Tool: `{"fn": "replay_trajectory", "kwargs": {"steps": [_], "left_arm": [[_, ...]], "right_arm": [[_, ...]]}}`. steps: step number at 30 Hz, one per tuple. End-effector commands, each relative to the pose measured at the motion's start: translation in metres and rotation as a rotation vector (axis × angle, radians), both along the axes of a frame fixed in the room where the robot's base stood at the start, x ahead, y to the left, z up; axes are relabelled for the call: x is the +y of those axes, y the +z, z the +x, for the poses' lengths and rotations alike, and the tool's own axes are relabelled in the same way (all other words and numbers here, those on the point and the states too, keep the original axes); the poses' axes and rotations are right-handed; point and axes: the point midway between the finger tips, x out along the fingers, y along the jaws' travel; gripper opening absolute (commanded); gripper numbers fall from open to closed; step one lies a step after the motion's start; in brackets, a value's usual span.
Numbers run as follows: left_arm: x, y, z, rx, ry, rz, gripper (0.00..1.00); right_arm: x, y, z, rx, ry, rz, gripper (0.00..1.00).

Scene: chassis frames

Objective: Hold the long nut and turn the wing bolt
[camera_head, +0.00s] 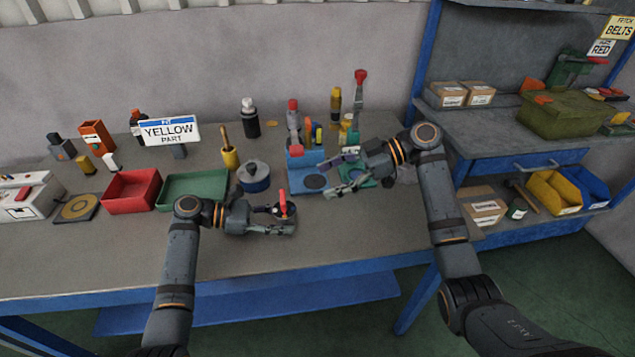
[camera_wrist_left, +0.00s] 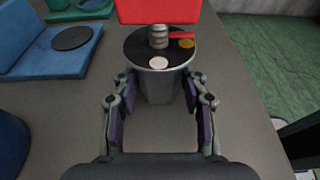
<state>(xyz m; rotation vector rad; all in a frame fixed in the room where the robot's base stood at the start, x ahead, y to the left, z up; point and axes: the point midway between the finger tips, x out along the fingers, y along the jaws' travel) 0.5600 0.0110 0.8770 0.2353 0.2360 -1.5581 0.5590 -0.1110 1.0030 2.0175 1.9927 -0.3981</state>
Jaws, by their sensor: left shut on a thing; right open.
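My left gripper (camera_head: 286,222) is shut on the long nut, a grey cylinder (camera_wrist_left: 160,90) with a dark top face, between its two fingers in the left wrist view. The red wing bolt (camera_head: 283,203) stands upright in the nut's top; its grey threaded shank (camera_wrist_left: 158,38) shows below its red head (camera_wrist_left: 160,11). A small red pointer, a yellow dot and a pale dot lie on the nut's top face. My right gripper (camera_head: 338,176) is open and empty, up and to the right of the left one, over the blue block (camera_head: 303,166) and a green piece.
A dark blue round pot (camera_head: 254,176), a green tray (camera_head: 192,187) and a red bin (camera_head: 131,190) stand left of the blue block. Several upright tools are behind it. The table's front edge (camera_head: 330,268) is clear. Shelves (camera_head: 515,150) stand at the right.

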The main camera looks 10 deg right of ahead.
Motion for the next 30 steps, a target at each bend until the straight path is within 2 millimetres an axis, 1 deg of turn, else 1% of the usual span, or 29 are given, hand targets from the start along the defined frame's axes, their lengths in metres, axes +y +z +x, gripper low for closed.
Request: {"fn": "replay_trajectory", "kwargs": {"steps": [8, 9, 12, 15, 23, 25, 28, 30], "left_arm": [[0.0, 0.0, 0.0, 0.0, 0.0, 0.0, 0.26], [0.0, 0.0, 0.0, 0.0, 0.0, 0.0, 0.45], [0.0, 0.0, 0.0, 0.0, 0.0, 0.0, 0.58], [0.0, 0.0, 0.0, 0.0, 0.0, 0.0, 0.7], [0.0, 0.0, 0.0, 0.0, 0.0, 0.0, 0.7], [0.003, 0.001, 0.0, 0.0, 0.001, 0.001, 0.7], [0.016, 0.004, 0.001, -0.002, 0.002, 0.003, 0.7], [0.031, 0.008, 0.001, -0.002, 0.002, 0.005, 0.7]], "right_arm": [[0.0, 0.0, 0.0, 0.0, 0.0, 0.0, 0.74], [0.0, 0.0, 0.0, 0.0, 0.0, 0.0, 0.74], [0.0, 0.0, 0.0, 0.0, 0.0, 0.0, 0.74], [0.0, 0.0, 0.0, 0.0, 0.0, 0.0, 0.74], [0.0, 0.0, 0.0, 0.0, 0.0, 0.0, 0.74], [0.0, 0.0, 0.0, 0.0, 0.0, 0.0, 0.74], [0.0, 0.0, 0.0, 0.0, 0.0, 0.0, 0.74], [0.0, 0.0, 0.0, 0.0, 0.0, 0.0, 0.74]]}}
